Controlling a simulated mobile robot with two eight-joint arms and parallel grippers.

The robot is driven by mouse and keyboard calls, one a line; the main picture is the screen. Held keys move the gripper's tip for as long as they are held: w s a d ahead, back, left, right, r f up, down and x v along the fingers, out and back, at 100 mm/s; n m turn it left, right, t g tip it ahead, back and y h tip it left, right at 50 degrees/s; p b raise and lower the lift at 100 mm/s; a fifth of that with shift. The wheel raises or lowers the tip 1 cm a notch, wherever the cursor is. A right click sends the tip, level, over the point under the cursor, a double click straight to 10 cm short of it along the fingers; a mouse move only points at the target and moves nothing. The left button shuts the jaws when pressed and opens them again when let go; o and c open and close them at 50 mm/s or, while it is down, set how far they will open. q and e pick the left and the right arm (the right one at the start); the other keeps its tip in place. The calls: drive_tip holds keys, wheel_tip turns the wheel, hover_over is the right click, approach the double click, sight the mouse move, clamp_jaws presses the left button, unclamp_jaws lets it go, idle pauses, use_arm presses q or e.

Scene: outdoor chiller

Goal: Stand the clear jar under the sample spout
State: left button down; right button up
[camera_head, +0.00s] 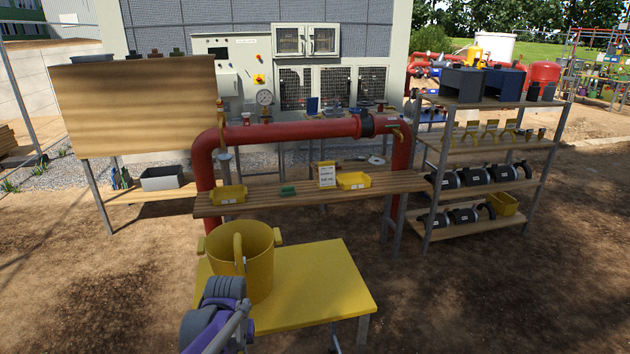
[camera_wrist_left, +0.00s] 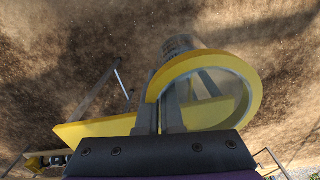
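I cannot make out a clear jar in the head view. A large yellow pot (camera_head: 258,262) with side handles stands upright on the yellow table (camera_head: 318,290). In the left wrist view my left gripper (camera_wrist_left: 159,106) has two grey fingers close together beside a round yellow rim (camera_wrist_left: 254,90). What is between the fingers is hidden. The red pipe (camera_head: 290,131) carries small brass fittings at its left (camera_head: 221,122) and right; I cannot tell which is the sample spout. My right gripper is out of view.
A wooden bench (camera_head: 290,196) under the pipe holds yellow trays (camera_head: 229,195) and a white sign (camera_head: 327,174). A laden shelf rack (camera_head: 435,190) stands right, a wooden board (camera_head: 135,105) left. The right part of the yellow table is clear.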

use_arm(q)
drive_tip(key=shift+m, duration=0.6)
drive_tip(key=f, duration=0.8)
drive_tip(key=shift+s+a+f, duration=0.15)
drive_tip(key=shift+s+f, duration=0.05)
drive_tip(key=shift+f, duration=0.15)
